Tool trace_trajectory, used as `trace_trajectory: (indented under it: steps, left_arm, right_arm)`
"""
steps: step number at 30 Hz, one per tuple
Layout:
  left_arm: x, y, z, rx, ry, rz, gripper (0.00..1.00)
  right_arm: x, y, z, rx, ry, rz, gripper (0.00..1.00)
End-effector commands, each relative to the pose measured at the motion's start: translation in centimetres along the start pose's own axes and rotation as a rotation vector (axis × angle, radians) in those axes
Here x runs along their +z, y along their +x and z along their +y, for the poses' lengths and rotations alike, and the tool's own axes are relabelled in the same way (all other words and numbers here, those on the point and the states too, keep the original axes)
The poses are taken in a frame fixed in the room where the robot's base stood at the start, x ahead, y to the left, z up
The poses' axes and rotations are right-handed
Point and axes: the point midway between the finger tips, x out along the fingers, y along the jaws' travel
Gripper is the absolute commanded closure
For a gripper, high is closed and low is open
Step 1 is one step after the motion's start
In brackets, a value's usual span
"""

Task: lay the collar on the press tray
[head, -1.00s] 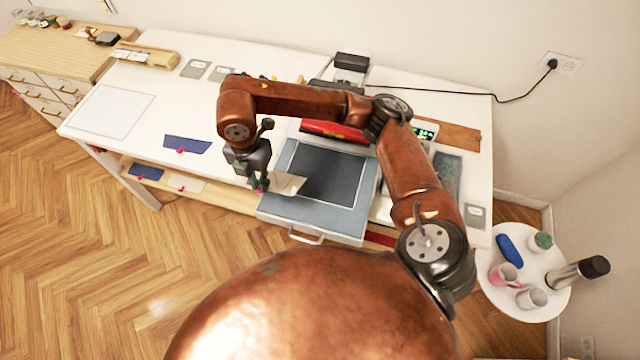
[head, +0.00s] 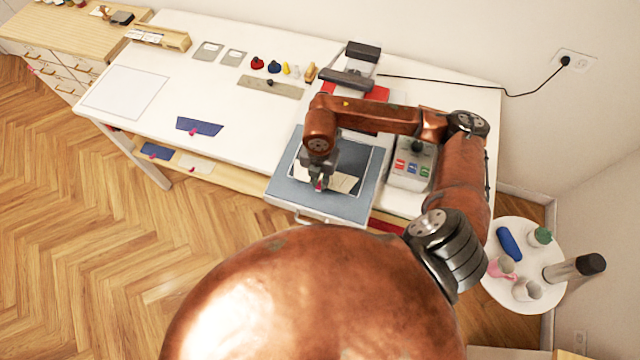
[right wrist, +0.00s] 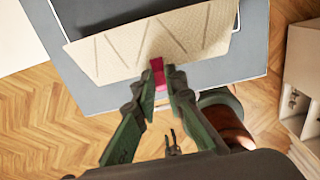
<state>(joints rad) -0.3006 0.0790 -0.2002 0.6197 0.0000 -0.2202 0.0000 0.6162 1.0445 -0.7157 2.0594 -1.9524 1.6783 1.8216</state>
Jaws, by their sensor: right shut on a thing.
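The cream collar (head: 344,183), a flat piece with a pink tab, is over the dark pad of the blue-grey press tray (head: 283,188). My right gripper (head: 319,185) is shut on the pink tab at the collar's near edge. In the right wrist view the collar (right wrist: 130,50) spreads out beyond the fingertips (right wrist: 158,85) and covers part of the tray (right wrist: 90,97). I cannot tell whether the collar touches the pad. The gripper and forearm hide part of the tray. My left gripper is out of view.
A control box with coloured buttons (head: 411,168) stands right of the tray. The press (head: 352,72) is behind. A blue piece with a pink tab (head: 199,126) lies left on the white table (head: 150,130). A round side table (head: 510,231) holds cups and a bottle.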

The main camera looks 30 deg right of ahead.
Motion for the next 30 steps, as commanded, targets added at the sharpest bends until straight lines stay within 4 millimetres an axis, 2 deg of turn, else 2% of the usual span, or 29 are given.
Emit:
trace_trajectory:
  steps: [6, 19, 20, 21, 27, 30]
  left_arm:
    - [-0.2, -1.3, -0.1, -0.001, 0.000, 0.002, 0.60]
    - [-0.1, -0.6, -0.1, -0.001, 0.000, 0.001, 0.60]
    - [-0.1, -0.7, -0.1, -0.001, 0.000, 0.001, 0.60]
    - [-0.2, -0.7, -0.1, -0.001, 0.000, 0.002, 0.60]
    - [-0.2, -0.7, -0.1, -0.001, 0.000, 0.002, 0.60]
    - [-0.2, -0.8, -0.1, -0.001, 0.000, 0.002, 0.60]
  right_arm:
    - [-0.1, 2.7, -0.1, -0.002, 0.001, 0.002, 0.99]
    - [0.0, 3.6, 0.0, -0.001, 0.000, 0.001, 0.99]
    - [0.0, 3.6, 0.0, -0.001, 0.000, 0.001, 0.88]
    - [0.0, 3.5, 0.0, -0.001, 0.000, 0.000, 0.85]
    - [0.0, 3.5, 0.0, -0.001, 0.000, 0.000, 0.72]
    - [0.0, 3.5, 0.0, -0.001, 0.000, 0.000, 0.72]
